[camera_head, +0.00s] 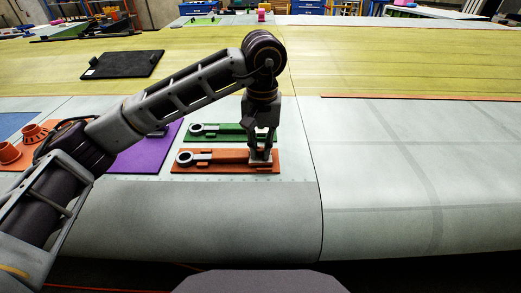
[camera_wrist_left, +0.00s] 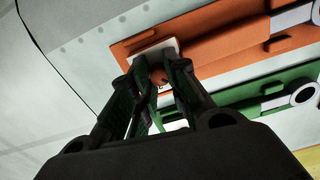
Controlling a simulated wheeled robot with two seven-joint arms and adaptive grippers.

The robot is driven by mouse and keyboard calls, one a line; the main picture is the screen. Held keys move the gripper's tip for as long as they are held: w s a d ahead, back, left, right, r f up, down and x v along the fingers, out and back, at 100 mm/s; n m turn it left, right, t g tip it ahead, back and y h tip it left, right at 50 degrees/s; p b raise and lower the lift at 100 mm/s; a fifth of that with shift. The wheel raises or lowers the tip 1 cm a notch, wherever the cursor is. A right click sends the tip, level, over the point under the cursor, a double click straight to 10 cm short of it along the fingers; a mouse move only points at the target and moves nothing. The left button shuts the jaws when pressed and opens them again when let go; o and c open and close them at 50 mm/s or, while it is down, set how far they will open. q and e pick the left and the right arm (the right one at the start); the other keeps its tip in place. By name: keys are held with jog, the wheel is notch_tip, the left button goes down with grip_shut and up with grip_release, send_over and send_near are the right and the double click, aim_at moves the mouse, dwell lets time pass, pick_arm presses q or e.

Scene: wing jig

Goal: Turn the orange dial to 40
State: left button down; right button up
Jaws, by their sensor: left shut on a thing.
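My left gripper (camera_head: 260,148) points down over the right end of the orange board (camera_head: 225,162). Its fingers are shut on the orange dial (camera_wrist_left: 158,76), which sits in front of a white square plate (camera_wrist_left: 142,55) in the left wrist view. In the head view the fingers hide most of the dial, and only part of the white plate shows around them. The number that the dial points to cannot be read. My right gripper is not in view.
A green board (camera_head: 218,132) of like shape lies just behind the orange one. A purple mat (camera_head: 150,158) and orange round parts (camera_head: 10,152) lie to the left. A black tray (camera_head: 122,65) lies further back. The grey surface to the right is clear.

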aim_at(262, 149)
pick_arm(q)
jog(key=shift+f+n+b, duration=0.15)
jog(key=shift+n+b, duration=0.3)
jog(key=shift+n, duration=0.25)
jog(key=shift+d+n+b, duration=0.1)
jog(key=shift+n+b, duration=0.3)
jog(key=shift+n, duration=0.7)
jog(key=shift+n+b, duration=0.3)
jog(key=shift+b, duration=0.05)
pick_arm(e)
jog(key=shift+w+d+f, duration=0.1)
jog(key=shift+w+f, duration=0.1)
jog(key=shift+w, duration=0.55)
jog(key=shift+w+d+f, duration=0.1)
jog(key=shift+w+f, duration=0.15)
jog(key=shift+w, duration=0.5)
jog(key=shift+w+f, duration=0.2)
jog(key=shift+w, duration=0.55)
pick_arm(q)
jog(key=c, duration=1.3)
grip_release()
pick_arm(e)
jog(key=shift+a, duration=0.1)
pick_arm(q)
jog(key=shift+d+r, duration=0.15)
jog(key=shift+r, duration=5.95)
